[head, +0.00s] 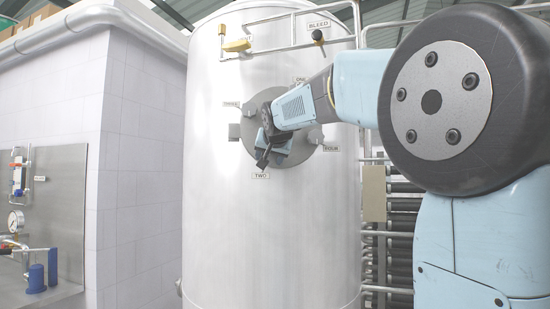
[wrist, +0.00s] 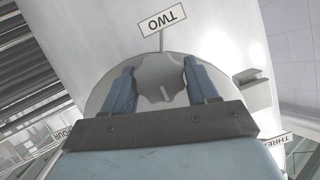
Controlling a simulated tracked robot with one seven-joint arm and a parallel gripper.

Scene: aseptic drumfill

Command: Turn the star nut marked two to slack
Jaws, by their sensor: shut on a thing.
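The star nut marked two (wrist: 158,75) is a grey lobed knob in the wrist view, just below the TWO label (wrist: 163,19), which reads upside down there. The two blue fingers of my gripper (wrist: 160,82) lie on either side of the nut and are shut on it. The nut sits at the edge of a round grey cover (wrist: 95,100) on the tank. In the head view my gripper (head: 264,158) is at the lower part of the cover (head: 300,152), above the TWO label (head: 261,176), and the nut is hidden behind it.
The tall steel tank (head: 220,230) also has labels THREE (head: 231,104) and FOUR (head: 330,149) around the cover. A yellow-handled valve (head: 237,45) and the BLEED label (head: 318,25) are above. A gauge panel (head: 50,190) stands left.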

